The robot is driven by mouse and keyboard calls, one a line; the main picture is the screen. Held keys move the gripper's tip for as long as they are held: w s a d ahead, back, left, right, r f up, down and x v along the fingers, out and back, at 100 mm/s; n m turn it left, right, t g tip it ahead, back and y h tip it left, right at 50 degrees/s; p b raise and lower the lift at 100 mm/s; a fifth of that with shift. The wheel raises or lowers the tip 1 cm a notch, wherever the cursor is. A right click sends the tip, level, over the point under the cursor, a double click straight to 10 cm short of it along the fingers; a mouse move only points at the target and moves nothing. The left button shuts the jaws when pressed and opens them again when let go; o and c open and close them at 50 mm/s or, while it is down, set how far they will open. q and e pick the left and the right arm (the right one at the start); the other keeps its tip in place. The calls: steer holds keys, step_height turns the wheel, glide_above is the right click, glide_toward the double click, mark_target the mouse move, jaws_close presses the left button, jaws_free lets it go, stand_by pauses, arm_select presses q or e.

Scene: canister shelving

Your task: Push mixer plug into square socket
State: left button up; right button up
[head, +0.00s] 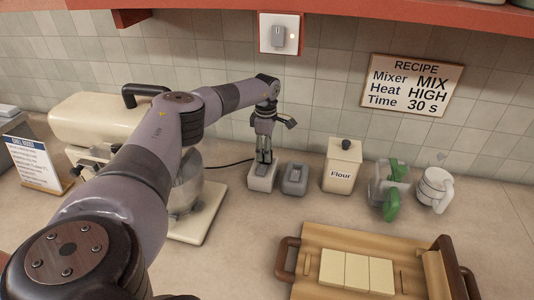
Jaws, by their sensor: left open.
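The cream mixer (110,118) stands at the left, and its dark cord (228,165) runs right to a small white block (262,182) on the counter. My left gripper (263,158) points down right over this block, open, with its fingertips at its top. I cannot make out the plug apart from the fingers, nor whether it sits in the block. A grey block (294,181) with a recessed top stands just to the right of the white one. I cannot tell which block is the square socket. My right gripper is out of view.
A flour canister (341,170), a clear container with green parts (388,184) and a white jug (434,190) stand right of the blocks. A wooden tray (310,236) holds pale slabs in front. A white wall plate (292,20) and a recipe sign (414,84) are on the wall.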

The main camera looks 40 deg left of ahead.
arm_select(q)
step_height(320, 180, up, 5)
steer(key=shift+a+r, duration=0.1)
steer(key=shift+d+r, duration=0.2)
steer(key=shift+r, duration=0.3)
steer(key=shift+a, duration=0.1)
steer(key=shift+f, duration=0.1)
